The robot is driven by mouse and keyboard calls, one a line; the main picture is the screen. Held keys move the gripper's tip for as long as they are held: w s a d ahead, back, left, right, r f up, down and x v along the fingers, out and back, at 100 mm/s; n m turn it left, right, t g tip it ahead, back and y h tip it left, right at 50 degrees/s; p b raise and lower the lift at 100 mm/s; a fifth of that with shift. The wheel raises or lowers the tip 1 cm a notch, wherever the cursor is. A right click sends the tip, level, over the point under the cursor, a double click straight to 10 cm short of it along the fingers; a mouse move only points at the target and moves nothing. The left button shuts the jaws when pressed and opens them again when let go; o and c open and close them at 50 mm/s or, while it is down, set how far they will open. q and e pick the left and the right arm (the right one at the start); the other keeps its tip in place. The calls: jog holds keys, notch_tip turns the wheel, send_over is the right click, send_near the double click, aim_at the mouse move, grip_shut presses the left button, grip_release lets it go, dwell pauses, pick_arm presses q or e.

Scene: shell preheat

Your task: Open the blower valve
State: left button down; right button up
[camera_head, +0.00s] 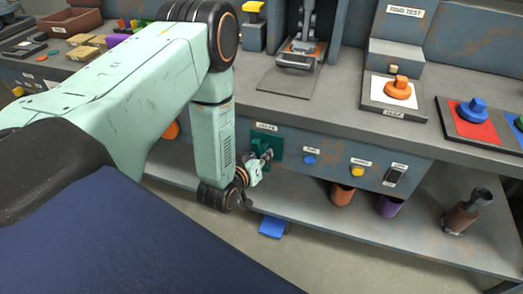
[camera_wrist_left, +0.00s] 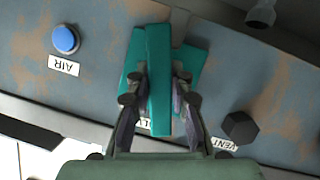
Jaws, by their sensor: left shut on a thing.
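The blower valve is a teal plate (camera_head: 262,139) on the front panel under the bench top. In the left wrist view, a long teal handle (camera_wrist_left: 159,50) stands out in front of the teal plate (camera_wrist_left: 190,72). My left gripper (camera_head: 266,156) is at the plate. In the wrist view its two fingers (camera_wrist_left: 160,88) are shut on the handle, one on each side. The handle runs nearly straight up the wrist picture, and the plate looks slightly turned against it. The fingers and handle partly hide the label below. My right gripper is not in view.
Right of the valve are a blue button (camera_head: 310,159), labelled AIR in the wrist view, a yellow knob (camera_head: 357,171) and a black switch (camera_head: 396,176). A black VENT knob (camera_wrist_left: 240,127) sits close to my fingers. The bench top (camera_head: 340,118) overhangs the panel; a shelf lies below.

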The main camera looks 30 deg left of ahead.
pick_arm(q)
jog(key=shift+m+g+y+p, duration=0.3)
jog(key=shift+m+y+p, duration=0.45)
jog(key=shift+m, duration=0.45)
jog(key=c, duration=1.2)
grip_release()
jog(key=shift+s, duration=0.1)
jog(key=v, duration=1.2)
jog(key=shift+d, duration=0.15)
